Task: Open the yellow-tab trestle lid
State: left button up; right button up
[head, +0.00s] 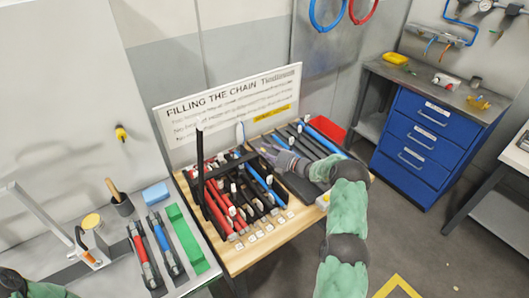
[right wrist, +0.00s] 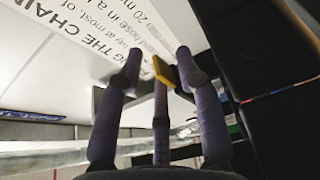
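A wooden-topped trestle table (head: 240,262) in the head view holds a rack of red, black and blue hose-like pieces. My right gripper (head: 268,150) is over its back part, with its fingers pointing left. In the right wrist view, a small yellow tab (right wrist: 163,72) lies between the fingertips of this gripper (right wrist: 158,66). The fingers are apart, and I cannot tell whether any touches the tab. A dark panel (right wrist: 262,50) fills the right of that view; I cannot tell whether it is the lid. My left gripper (head: 12,284) is partly cut off at the lower left.
A white sign (head: 230,106) stands behind the trestle. A grey bench (head: 205,278) with tools and a green tray (head: 186,240) is at left. A blue drawer cabinet (head: 420,140) and a red bin (head: 326,128) are at right. Free floor lies at lower right.

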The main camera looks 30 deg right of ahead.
grip_shut()
pick_arm(q)
jog(key=shift+r, duration=0.1)
pick_arm(e)
jog(key=shift+r, duration=0.1)
